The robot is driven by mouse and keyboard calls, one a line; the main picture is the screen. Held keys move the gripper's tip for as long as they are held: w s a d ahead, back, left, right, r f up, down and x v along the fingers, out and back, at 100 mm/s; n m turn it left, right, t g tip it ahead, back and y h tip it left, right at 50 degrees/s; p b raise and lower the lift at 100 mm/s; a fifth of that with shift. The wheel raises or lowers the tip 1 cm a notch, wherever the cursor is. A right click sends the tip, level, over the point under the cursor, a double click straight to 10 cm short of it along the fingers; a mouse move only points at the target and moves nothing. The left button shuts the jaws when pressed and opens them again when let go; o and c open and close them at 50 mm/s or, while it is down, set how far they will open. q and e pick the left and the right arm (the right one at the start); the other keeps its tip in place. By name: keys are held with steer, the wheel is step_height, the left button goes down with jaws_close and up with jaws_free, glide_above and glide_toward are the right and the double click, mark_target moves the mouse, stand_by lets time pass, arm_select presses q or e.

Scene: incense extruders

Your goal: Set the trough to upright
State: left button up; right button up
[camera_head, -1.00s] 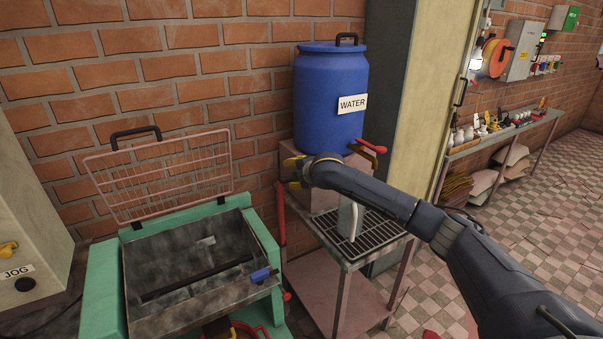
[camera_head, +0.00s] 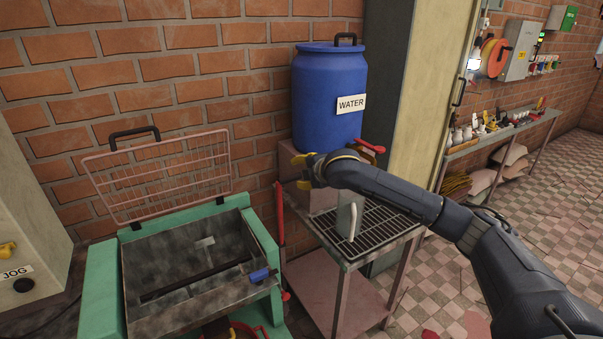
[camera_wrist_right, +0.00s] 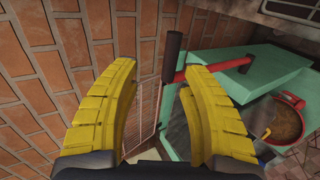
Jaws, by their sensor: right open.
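The trough (camera_head: 165,265) is a stained grey metal box in a green frame (camera_head: 103,285) at the lower left of the head view. Its open top faces up, and a dark bar lies across the inside. I cannot tell its exact tilt. A blue handle (camera_head: 261,275) sits at its right edge. A red lever (camera_head: 281,225) stands at the frame's right side; a red bar with a dark end (camera_wrist_right: 205,73) shows in the wrist view. My right gripper (camera_head: 300,172) is open and empty, its yellow fingers above and right of the lever, apart from it. My left gripper is out of view.
A raised wire guard (camera_head: 165,175) stands behind the trough. A blue water barrel (camera_head: 328,95) with a red tap (camera_head: 371,146) stands behind my right gripper. A brick wall closes the back.

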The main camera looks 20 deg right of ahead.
steer(key=shift+f, duration=0.3)
steer(key=shift+c, duration=1)
steer(key=shift+g, duration=0.6)
steer(key=s+f, duration=0.1)
steer(key=f, duration=0.1)
steer(key=s+f, duration=0.1)
steer(key=f, duration=0.2)
steer(key=s+a+f, duration=0.1)
steer(key=f, duration=0.2)
steer(key=c, duration=0.6)
steer(key=shift+t, duration=0.3)
steer(key=s+f, duration=0.1)
steer(key=f, duration=0.1)
steer(key=s+a+f, duration=0.1)
steer(key=s, duration=0.1)
steer(key=s+a+f, duration=0.1)
steer(key=f, duration=0.1)
steer(key=shift+s+f, duration=0.15)
steer(key=shift+f, duration=0.2)
jaws_close()
steer(key=t, duration=0.6)
glide_toward(282, 183)
steer(key=w, duration=0.8)
steer(key=shift+w+a+f, duration=0.15)
steer(key=shift+a, duration=0.05)
